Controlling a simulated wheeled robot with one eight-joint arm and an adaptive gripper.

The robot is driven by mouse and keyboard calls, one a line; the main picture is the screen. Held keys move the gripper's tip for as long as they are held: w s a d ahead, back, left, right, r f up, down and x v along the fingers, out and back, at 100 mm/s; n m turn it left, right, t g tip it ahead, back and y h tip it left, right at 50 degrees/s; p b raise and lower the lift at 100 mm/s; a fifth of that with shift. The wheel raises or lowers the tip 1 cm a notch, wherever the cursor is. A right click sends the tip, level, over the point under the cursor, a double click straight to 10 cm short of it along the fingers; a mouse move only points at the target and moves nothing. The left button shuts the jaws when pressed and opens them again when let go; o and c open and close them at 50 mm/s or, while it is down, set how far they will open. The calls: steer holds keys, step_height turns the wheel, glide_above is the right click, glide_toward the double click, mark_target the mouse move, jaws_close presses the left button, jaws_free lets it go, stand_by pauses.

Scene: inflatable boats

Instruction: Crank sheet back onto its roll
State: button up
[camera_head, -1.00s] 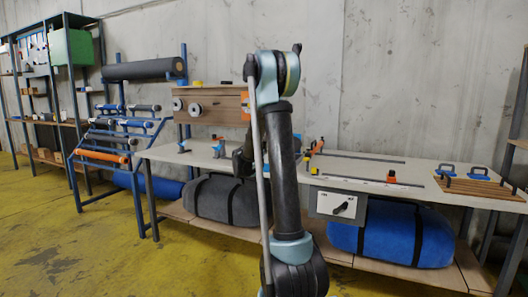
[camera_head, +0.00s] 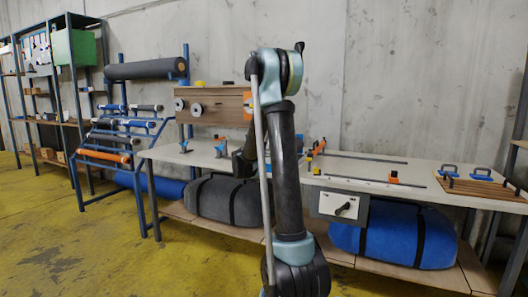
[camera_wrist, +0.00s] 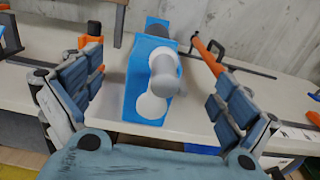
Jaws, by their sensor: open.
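My gripper (camera_wrist: 160,76) is open in the wrist view, with one padded finger on each side of the picture. Between and beyond the fingers stands a blue upright block (camera_wrist: 131,86) on the pale bench top. On its face is a white crank arm (camera_wrist: 150,105) with round ends, and a grey knob (camera_wrist: 165,76) sticks out toward me. The fingers flank the knob, and I see no contact. In the head view my arm hides this part of the bench. I cannot make out the sheet or its roll for certain.
The bench (camera_head: 335,181) carries an orange-ended rail (camera_head: 318,149) and a brown slatted board (camera_head: 480,188) with blue handles. A wooden panel (camera_head: 205,104) stands at its back. A rack (camera_head: 124,133) of rolls is on the left. Yellow floor in front is clear.

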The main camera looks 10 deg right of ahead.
steer(key=v, duration=0.7)
steer(key=shift+s, duration=0.1)
steer(key=s+d+f+m+g+y, duration=0.1)
steer(key=s+d+f+m+g, duration=0.15)
steer(key=s+m, duration=0.4)
steer(key=s+d+f+m+g+y, duration=0.1)
steer(key=s+d+f+m+g, duration=0.2)
steer(key=s, duration=0.7)
steer(key=s+d+f+m+g+y, duration=0.1)
steer(key=s+d+f+m+g, duration=0.15)
steer(key=s+m, duration=0.55)
steer(key=s+a+f+m+g+y, duration=0.1)
steer(key=s+a+f+m+y, duration=0.1)
steer(key=s, duration=0.6)
steer(key=s+a+f+m+g+y, duration=0.2)
steer(key=s+a+f+m, duration=0.3)
steer(key=s, duration=0.3)
steer(key=s+a+f+m+g+y, duration=0.1)
steer(key=s+a+f+m+y, duration=0.2)
steer(key=s, duration=0.6)
step_height(320, 180, down, 2)
steer(key=shift+a+f+m+y, duration=0.1)
steer(key=shift+a+m+y, duration=0.2)
steer(key=shift+a+m, duration=0.3)
steer(key=shift+s, duration=0.1)
